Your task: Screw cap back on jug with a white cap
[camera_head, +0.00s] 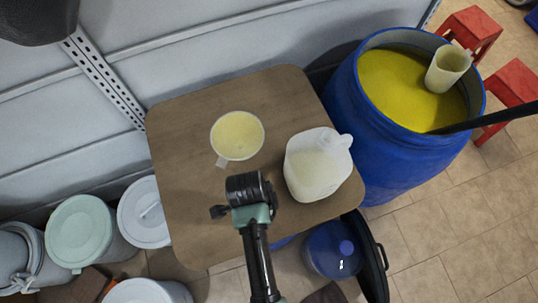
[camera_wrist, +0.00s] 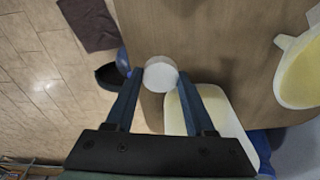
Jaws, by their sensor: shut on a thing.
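My gripper (camera_wrist: 160,82) is shut on the white cap (camera_wrist: 160,74), a round disc between the fingertips in the wrist view. In the head view my gripper (camera_head: 246,190) is over the front part of the table, left of the jug, and the cap is hidden there. The jug (camera_head: 312,172) is whitish and translucent and stands on the right of the table, with its neck and handle toward the upper right. Part of the jug (camera_wrist: 224,112) also shows in the wrist view, beyond the right finger. I cannot tell the height between cap and jug.
A brown table (camera_head: 185,125) holds a measuring cup of yellow liquid (camera_head: 238,135) at left of the jug. A blue drum (camera_head: 400,160) of yellow liquid, with a pitcher (camera_head: 447,68), stands right. Lidded buckets (camera_head: 80,230) are at lower left. Red stools (camera_head: 472,28) stand behind.

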